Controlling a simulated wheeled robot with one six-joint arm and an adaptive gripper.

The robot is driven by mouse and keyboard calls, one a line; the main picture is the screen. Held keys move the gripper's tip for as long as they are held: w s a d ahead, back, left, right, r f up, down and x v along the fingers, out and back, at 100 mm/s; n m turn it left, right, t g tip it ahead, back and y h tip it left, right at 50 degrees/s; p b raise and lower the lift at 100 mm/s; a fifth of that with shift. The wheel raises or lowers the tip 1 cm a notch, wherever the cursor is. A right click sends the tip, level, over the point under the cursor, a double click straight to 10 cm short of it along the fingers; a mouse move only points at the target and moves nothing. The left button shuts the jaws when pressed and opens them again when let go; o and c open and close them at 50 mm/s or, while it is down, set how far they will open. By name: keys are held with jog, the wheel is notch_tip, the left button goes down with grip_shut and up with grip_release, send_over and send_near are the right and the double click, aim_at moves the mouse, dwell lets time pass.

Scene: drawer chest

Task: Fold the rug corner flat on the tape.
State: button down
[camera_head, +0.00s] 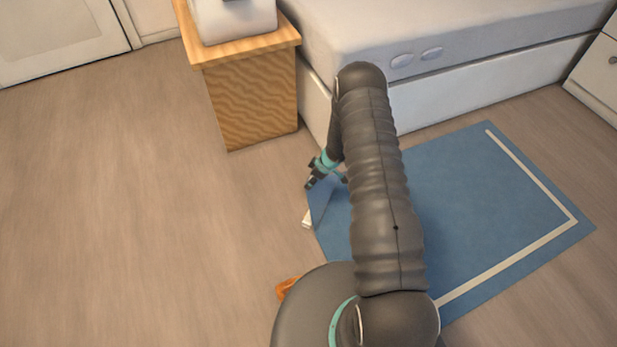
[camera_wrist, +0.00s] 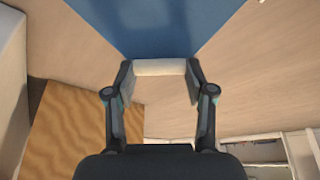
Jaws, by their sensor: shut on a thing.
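The blue rug (camera_head: 465,205) lies on the floor beside the bed, with a pale tape line (camera_head: 535,174) forming an angle near its right and front edges. A white bar-shaped tab (camera_wrist: 160,67) sits at the narrowing corner of the blue rug (camera_wrist: 155,22) in the wrist view. My gripper (camera_wrist: 160,80) has a finger at each end of this tab and is shut on it. In the head view my gripper (camera_head: 314,182) is at the rug's left side, with a white piece (camera_head: 307,219) just below it. My arm hides the rug's middle and part of its front.
A wooden nightstand (camera_head: 253,105) stands close behind my gripper, to the left. The white bed (camera_head: 470,85) borders the rug's far side. An orange object (camera_head: 287,289) shows beside my base. The wooden floor at left is clear.

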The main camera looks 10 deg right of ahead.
jog(key=shift+s+d+r, duration=0.25)
jog(key=shift+s+d, duration=0.1)
jog(key=shift+d, duration=0.05)
jog(key=shift+f, duration=0.15)
jog(key=shift+c, duration=2)
grip_release()
jog(key=shift+d+f, duration=0.1)
jog(key=shift+d, duration=0.05)
jog(key=shift+r, duration=0.45)
jog(key=v, duration=1.1)
